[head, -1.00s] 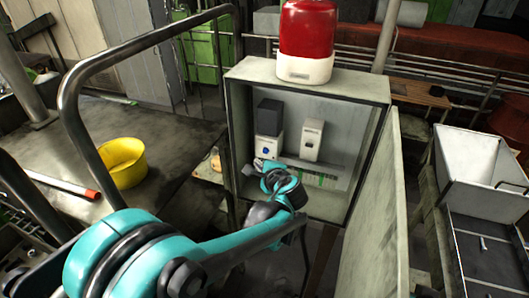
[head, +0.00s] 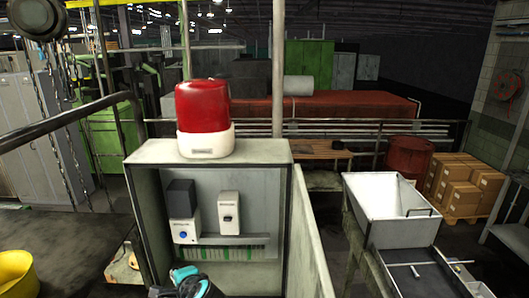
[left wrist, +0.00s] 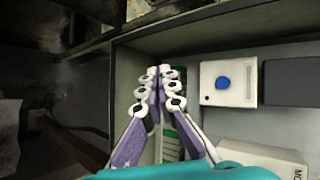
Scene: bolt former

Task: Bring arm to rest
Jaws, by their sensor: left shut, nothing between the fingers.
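My left gripper (left wrist: 160,74) is shut and empty in the left wrist view, its fingertips together in front of the open electrical cabinet (left wrist: 120,88). A white switch box with a round blue button (left wrist: 222,83) is just right of the fingertips, apart from them. In the head view, part of my left arm's teal end (head: 190,278) shows at the bottom edge, in front of the lower part of the cabinet (head: 270,155). The same blue-button box (head: 185,232) is on the cabinet's back panel above it. My right gripper is not in view.
A red beacon (head: 203,105) stands on the cabinet. The cabinet's open door (head: 310,245) reaches toward me on the right. A white metal bin (head: 385,195) stands further right. A yellow bucket (head: 15,275) is at the lower left, and a dark handrail (head: 60,128) crosses the left.

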